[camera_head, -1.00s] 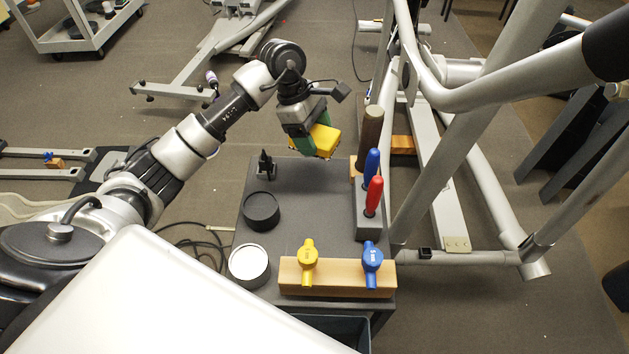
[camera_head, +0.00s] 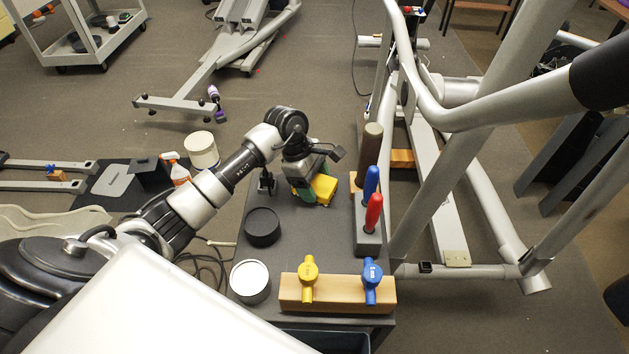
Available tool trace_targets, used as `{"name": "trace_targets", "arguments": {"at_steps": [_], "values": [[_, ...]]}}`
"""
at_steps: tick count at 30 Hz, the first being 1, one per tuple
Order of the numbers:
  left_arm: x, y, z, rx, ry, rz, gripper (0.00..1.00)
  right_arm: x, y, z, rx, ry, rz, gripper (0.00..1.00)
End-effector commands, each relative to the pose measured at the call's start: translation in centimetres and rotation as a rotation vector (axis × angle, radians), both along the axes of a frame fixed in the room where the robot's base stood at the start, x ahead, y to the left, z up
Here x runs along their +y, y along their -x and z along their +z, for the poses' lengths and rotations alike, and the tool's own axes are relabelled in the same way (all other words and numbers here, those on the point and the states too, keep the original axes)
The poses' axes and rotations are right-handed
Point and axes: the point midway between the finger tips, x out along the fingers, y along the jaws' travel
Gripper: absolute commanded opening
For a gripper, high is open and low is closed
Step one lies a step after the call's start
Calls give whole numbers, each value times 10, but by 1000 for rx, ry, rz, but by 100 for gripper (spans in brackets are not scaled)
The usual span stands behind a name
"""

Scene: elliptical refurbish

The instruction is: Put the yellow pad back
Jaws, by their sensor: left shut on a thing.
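The yellow pad (camera_head: 321,187) is at the far end of the grey bench top (camera_head: 305,235). My left gripper (camera_head: 307,192) is shut on the pad, with its green fingers pointing down. The pad is low, at or just above the bench top; I cannot tell if it touches. The gripper's wrist hides part of the pad and the bench's far edge. My right gripper is not in view.
Right of the pad stand a brown-handled tool (camera_head: 368,150) and a grey block (camera_head: 367,238) with blue and red handles. A dark round dish (camera_head: 263,227), a white-topped tin (camera_head: 250,281) and a wooden block (camera_head: 334,293) with yellow and blue tools stand nearer.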

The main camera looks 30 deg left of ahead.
Motion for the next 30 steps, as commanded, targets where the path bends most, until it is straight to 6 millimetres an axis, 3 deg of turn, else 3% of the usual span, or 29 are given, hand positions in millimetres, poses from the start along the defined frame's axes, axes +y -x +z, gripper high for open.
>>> {"name": "trace_targets", "arguments": {"at_steps": [2, 3, 7, 19, 30], "values": [[0, 0, -3, 0, -1, 0, 49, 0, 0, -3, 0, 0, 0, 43], [0, 0, -1, 0, 0, 0, 74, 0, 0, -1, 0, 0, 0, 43], [0, 0, -1, 0, 0, 0, 93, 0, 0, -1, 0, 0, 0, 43], [4, 0, 8, -2, -2, 1, 93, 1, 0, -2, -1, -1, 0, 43], [34, 1, 76, -5, -3, 1, 93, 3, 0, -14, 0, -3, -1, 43]]}}
